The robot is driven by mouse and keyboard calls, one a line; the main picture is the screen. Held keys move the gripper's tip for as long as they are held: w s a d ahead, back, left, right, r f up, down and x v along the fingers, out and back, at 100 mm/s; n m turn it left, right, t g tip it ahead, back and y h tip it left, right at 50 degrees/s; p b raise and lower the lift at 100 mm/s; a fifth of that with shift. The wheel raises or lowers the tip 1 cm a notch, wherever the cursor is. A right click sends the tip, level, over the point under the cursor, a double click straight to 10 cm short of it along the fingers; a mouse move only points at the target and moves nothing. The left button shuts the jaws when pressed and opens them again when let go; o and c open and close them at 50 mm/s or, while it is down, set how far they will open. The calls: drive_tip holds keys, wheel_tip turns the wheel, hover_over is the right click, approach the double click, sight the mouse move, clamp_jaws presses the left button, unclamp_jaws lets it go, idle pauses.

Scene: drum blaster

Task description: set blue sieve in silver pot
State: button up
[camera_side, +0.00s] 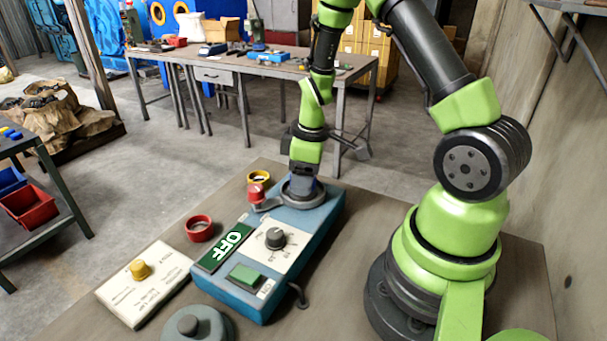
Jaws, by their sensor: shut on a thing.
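I see no blue sieve and no silver pot that I can make out. My gripper (302,186) points down at the far end of a blue control box (228,296). It is shut on a dark grey round part (302,197) at the box's top. The jaws hide much of this part, and I cannot tell whether it is fixed to the box.
The box carries a black dial (275,238), a green button (245,275) and an OFF plate (224,247). Beside it are a red knob (257,193), a red ring (199,228), a yellow-knobbed panel (130,300) and a grey round piece (190,325).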

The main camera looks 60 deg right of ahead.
drive_tip(key=shift+f, duration=0.75)
idle(1.0)
drive_tip(key=o, duration=1)
drive_tip(key=shift+c, duration=1)
drive_tip(key=shift+o, duration=1)
drive_tip(key=shift+r, duration=3)
